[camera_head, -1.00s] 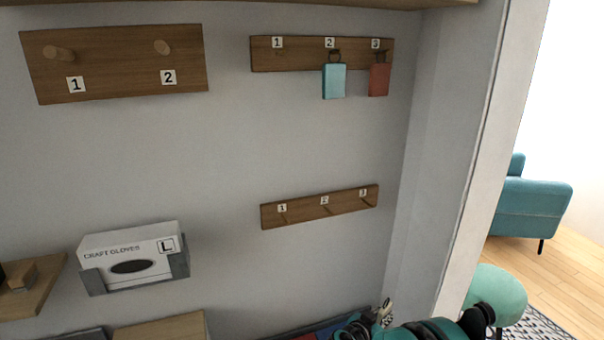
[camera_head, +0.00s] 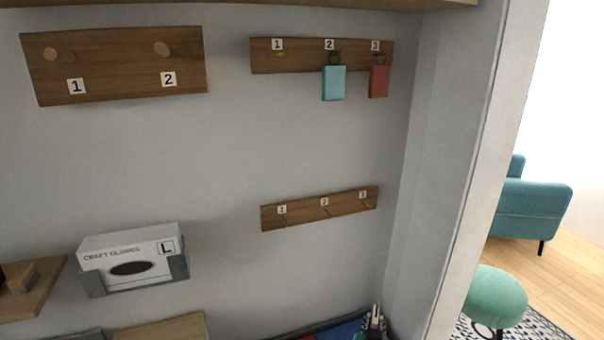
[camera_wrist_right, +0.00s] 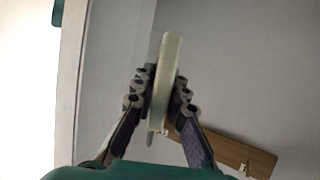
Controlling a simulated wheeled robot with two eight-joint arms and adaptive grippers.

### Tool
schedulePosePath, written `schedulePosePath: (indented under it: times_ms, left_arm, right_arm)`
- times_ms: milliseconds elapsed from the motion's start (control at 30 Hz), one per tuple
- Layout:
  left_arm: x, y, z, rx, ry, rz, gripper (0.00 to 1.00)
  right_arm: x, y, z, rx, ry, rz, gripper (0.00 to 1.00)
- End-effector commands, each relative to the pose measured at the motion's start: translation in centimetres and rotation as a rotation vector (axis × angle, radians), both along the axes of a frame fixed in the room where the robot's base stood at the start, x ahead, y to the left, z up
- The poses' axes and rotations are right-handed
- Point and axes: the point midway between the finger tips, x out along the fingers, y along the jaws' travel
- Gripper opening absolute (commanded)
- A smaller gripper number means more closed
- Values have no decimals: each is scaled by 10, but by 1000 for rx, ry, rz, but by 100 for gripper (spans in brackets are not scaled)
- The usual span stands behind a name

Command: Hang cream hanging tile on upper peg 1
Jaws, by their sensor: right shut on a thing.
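The cream hanging tile (camera_wrist_right: 170,75) is seen edge-on in the right wrist view, between the fingers of my right gripper (camera_wrist_right: 161,100), which is shut on it. In the head view the gripper (camera_head: 375,325) is at the bottom edge, with the pale tile (camera_head: 376,311) upright in it, well below the pegs. The upper peg rail (camera_head: 262,60) is on the wall. Its peg 1 (camera_head: 281,54) is bare, under the label 1. A teal tile (camera_head: 334,83) hangs at 2 and a red tile (camera_head: 379,82) at 3. My left gripper is not in view.
A lower rail (camera_head: 319,208) with three empty pegs is below. A larger two-peg board (camera_head: 115,60) is at upper left, above a craft gloves box (camera_head: 135,262). A shelf overhangs the top. A wall corner is to the right. The wall between the rails is clear.

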Motion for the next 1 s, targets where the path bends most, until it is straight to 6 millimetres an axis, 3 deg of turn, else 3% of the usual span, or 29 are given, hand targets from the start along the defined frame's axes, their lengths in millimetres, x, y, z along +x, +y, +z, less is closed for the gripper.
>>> schedulePosePath:
  times_ms: [467,1000]
  left_arm:
    - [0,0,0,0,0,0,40]
    - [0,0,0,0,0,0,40]
  right_arm:
    - [8,-3,-4,1,0,-26,0]
    - [71,-41,-57,1,0,-304,0]
